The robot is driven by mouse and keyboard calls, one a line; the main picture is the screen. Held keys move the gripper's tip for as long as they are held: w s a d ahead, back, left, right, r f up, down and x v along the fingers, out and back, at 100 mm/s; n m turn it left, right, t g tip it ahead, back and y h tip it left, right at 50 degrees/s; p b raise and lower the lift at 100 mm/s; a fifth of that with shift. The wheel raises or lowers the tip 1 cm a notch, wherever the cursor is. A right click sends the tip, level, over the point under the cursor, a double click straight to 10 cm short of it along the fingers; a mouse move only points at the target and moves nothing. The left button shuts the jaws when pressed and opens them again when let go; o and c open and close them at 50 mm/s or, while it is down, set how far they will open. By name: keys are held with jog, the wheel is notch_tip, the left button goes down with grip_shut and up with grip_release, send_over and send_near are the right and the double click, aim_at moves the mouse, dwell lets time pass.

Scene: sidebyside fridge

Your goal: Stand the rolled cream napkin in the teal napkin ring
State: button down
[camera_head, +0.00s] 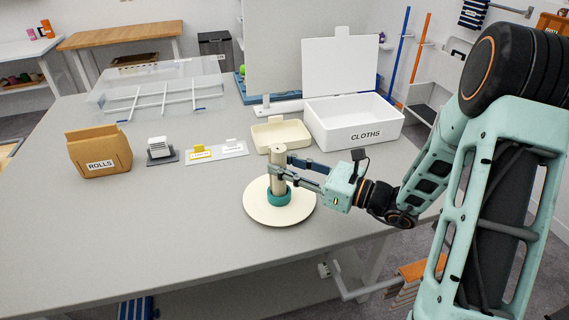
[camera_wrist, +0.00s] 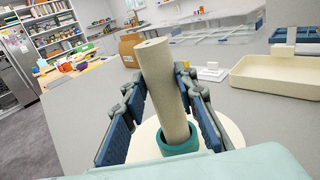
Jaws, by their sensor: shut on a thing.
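The rolled cream napkin (camera_head: 278,160) is upright, with its lower end at the teal napkin ring (camera_head: 279,196). The ring rests on a round cream plate (camera_head: 254,207) on the grey table. My gripper (camera_head: 281,172) is shut on the napkin, holding it around its middle from the right. In the wrist view the napkin (camera_wrist: 163,85) stands between the two fingers, and its lower end goes down inside the rim of the ring (camera_wrist: 181,142). How deep it sits in the ring is hidden by the ring's wall.
Behind the plate are a cream open box (camera_head: 281,134) and a white lidded box marked CLOTHS (camera_head: 365,134). A brown ROLLS bag (camera_head: 100,152) stands at the left, with small holders and label cards beside it. The table's front left is clear.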

jog(key=c, duration=1.5)
grip_release()
jog(key=shift+o, duration=0.2)
jog(key=shift+d, duration=0.1)
jog(key=v, duration=1.1)
jog(key=shift+s+d, duration=0.2)
jog(key=shift+d, duration=0.15)
